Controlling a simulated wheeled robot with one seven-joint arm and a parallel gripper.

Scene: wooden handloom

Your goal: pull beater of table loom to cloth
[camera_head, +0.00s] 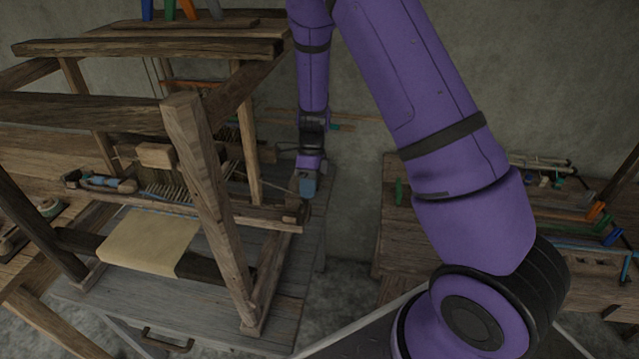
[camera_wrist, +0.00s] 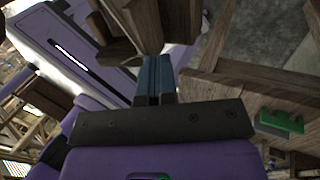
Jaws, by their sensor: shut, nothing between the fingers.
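The wooden table loom (camera_head: 205,180) stands at the left in the head view, on a grey table. Its beater (camera_head: 262,211) is a low wooden bar running across the loom, with its right end near my gripper. The pale woven cloth (camera_head: 150,240) lies in front of the beater, with a gap between them. My gripper (camera_head: 306,190) points down at the right end of the beater, its blue fingers shut and empty. In the wrist view the shut fingers (camera_wrist: 155,75) are close to a wooden piece; I cannot tell whether they touch it.
A boat shuttle (camera_head: 100,182) lies at the loom's left. A front corner post (camera_head: 210,200) rises between the cloth and my arm. A wooden bench (camera_head: 400,250) with coloured tools stands at the right. Bare floor shows between bench and loom table.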

